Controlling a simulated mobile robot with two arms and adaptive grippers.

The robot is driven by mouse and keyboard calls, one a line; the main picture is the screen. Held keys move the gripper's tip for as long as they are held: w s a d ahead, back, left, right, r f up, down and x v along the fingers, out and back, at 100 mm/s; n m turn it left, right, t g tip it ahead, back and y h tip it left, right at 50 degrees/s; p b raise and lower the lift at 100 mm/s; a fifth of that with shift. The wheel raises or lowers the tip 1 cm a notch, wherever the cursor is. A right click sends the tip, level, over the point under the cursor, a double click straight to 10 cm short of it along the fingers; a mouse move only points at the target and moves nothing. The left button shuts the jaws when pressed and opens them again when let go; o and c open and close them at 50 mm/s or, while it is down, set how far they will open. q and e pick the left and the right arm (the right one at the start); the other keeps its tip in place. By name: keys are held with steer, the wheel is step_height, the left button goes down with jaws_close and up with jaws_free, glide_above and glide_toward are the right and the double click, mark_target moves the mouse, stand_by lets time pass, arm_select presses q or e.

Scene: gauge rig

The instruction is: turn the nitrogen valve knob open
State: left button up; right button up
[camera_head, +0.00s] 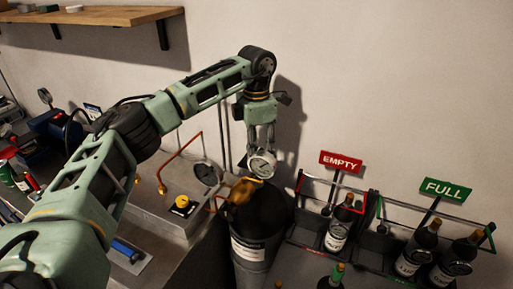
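My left gripper (262,138) points down, its fingers reaching to a round white-faced gauge (262,164). I cannot tell whether the fingers grip the gauge or only stand at it. Just below is a brass fitting (243,190), above a dark cylinder (258,252) with a white label. A yellow and black knob (182,205) sits on the grey metal rig box (150,213), left of the gripper and apart from it. No readable label shows which of these is the nitrogen valve knob. My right gripper is not in view.
A second gauge (207,175) and a copper pipe (181,157) stand on the rig. To the right are racks with a red EMPTY sign (341,161), a green FULL sign (447,190) and several dark bottles (338,235). A wooden shelf (95,17) hangs at upper left.

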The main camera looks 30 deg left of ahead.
arm_select(q)
steer(key=shift+w+a+r, duration=0.1)
steer(key=shift+w+r, duration=0.1)
steer(key=shift+r, duration=0.1)
steer(key=o, duration=1)
steer(key=shift+c, duration=0.2)
steer(key=shift+o, duration=0.4)
steer(key=shift+f, duration=0.2)
step_height(320, 180, up, 12)
